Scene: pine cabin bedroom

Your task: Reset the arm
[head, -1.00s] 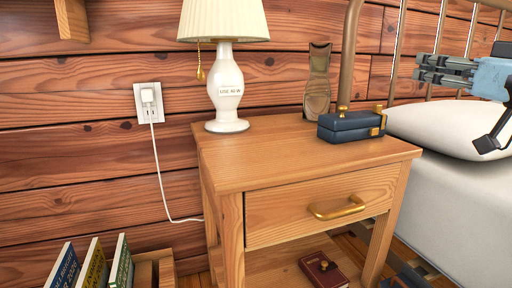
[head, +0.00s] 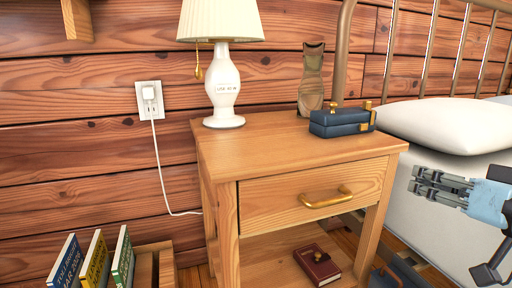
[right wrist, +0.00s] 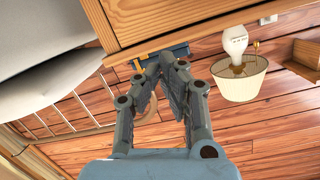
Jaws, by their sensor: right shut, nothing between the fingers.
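My right gripper (head: 418,184) is at the right of the head view, in front of the bed and to the right of the nightstand. Its fingers are shut with nothing between them, and they point left toward the nightstand. The right wrist view shows its fingers (right wrist: 172,62) close together, with the scene turned over behind them. The gripper touches nothing that I can see. My left gripper is in neither view.
The wooden nightstand (head: 225,172) carries a white lamp (head: 223,85), a blue box (head: 342,122) and a brown vase-like object (head: 312,80). A red book (head: 317,264) lies on its lower shelf. The bed with a white pillow (head: 440,122) is at right; books (head: 95,262) stand lower left.

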